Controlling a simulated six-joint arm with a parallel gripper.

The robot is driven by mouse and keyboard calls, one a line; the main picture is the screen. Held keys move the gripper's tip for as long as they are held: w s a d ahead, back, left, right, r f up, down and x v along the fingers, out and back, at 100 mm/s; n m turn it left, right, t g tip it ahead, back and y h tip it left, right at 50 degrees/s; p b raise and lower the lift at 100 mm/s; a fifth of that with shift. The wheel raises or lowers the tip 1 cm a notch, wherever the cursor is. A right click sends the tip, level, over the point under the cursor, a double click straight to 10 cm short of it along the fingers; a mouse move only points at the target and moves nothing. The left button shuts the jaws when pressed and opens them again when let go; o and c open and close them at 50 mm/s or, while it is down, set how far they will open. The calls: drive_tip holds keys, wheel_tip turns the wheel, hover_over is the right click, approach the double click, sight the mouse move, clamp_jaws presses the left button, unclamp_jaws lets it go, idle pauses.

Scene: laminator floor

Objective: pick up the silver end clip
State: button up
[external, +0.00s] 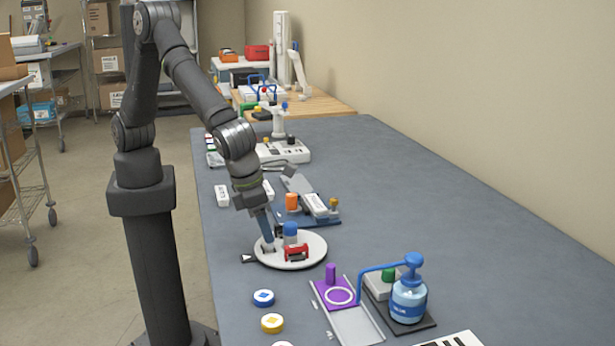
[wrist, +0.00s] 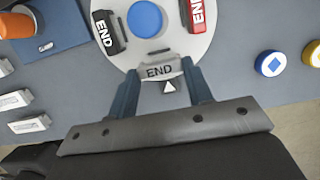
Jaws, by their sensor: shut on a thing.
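The silver end clip (wrist: 160,71), marked END, sits at the near rim of the round white plate (wrist: 128,57) in the wrist view. My gripper (wrist: 160,76) is shut on it, with one blue-grey finger at each end of the clip. In the external view my gripper (external: 269,240) reaches down to the left part of the white plate (external: 312,258). The silver clip is mostly hidden there by the fingers. I cannot tell whether the clip is lifted off the plate.
A black END clip (wrist: 106,31), a red END clip (wrist: 197,14) and a blue knob (wrist: 145,19) are close by on the plate. Blue (external: 263,298) and yellow (external: 272,323) discs lie in front. A pump bottle (external: 409,300) stands right.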

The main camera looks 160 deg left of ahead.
drive_tip(key=shift+a+v, duration=0.25)
drive_tip(key=shift+v, duration=0.8)
drive_tip(key=shift+a+v, duration=0.25)
drive_tip(key=shift+v, duration=0.85)
